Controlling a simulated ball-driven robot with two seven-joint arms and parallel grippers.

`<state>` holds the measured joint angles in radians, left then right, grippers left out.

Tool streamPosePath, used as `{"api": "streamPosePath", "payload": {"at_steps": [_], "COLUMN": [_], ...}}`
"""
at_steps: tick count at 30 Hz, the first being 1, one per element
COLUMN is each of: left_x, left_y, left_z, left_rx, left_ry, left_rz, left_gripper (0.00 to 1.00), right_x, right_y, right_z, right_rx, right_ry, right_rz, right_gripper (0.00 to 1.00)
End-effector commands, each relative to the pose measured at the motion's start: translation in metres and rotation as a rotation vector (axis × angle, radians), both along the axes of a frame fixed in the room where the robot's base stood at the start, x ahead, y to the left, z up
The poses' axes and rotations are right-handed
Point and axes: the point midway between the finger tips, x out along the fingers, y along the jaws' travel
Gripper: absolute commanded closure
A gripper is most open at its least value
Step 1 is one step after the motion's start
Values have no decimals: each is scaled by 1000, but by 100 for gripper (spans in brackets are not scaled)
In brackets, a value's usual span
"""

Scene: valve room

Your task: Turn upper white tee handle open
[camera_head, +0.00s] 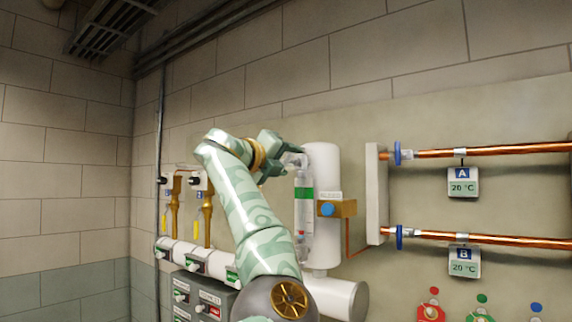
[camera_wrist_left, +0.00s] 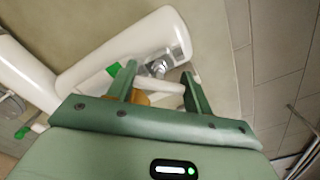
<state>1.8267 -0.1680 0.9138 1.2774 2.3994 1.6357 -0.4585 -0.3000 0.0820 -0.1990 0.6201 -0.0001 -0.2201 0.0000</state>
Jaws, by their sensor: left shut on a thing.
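My left gripper (camera_head: 284,156) reaches the top of the sight gauge (camera_head: 304,205), a clear tube with a green band beside a white vertical tank (camera_head: 325,180). In the left wrist view, my left gripper (camera_wrist_left: 164,84) has its fingers on either side of a short white bar, the upper white tee handle (camera_wrist_left: 168,87), and is shut on it. A metal fitting (camera_wrist_left: 158,67) sits just beyond the bar. In the head view the gripper hides most of the handle. My right gripper is not in view.
A brass block with a blue knob (camera_head: 328,209) is mounted right of the gauge. Copper pipes (camera_head: 490,150) with blue flanges run along the right wall. White piping and switch boxes (camera_head: 197,262) lie low on the left.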

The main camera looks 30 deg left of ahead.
Motion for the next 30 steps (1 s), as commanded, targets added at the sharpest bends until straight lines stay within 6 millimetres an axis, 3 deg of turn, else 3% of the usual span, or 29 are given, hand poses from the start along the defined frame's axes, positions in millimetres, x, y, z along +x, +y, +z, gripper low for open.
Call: {"api": "streamPosePath", "payload": {"at_steps": [18,30], "left_x": [0,0], "left_y": [1,1], "left_z": [-1,-2], "left_rx": [-539,-709], "left_ry": [41,55], "left_rz": [-1,1], "left_gripper": [72,72], "right_x": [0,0], "right_y": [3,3], "right_z": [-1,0], "right_rx": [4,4], "right_ry": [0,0], "right_rz": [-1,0], "right_gripper": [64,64]}}
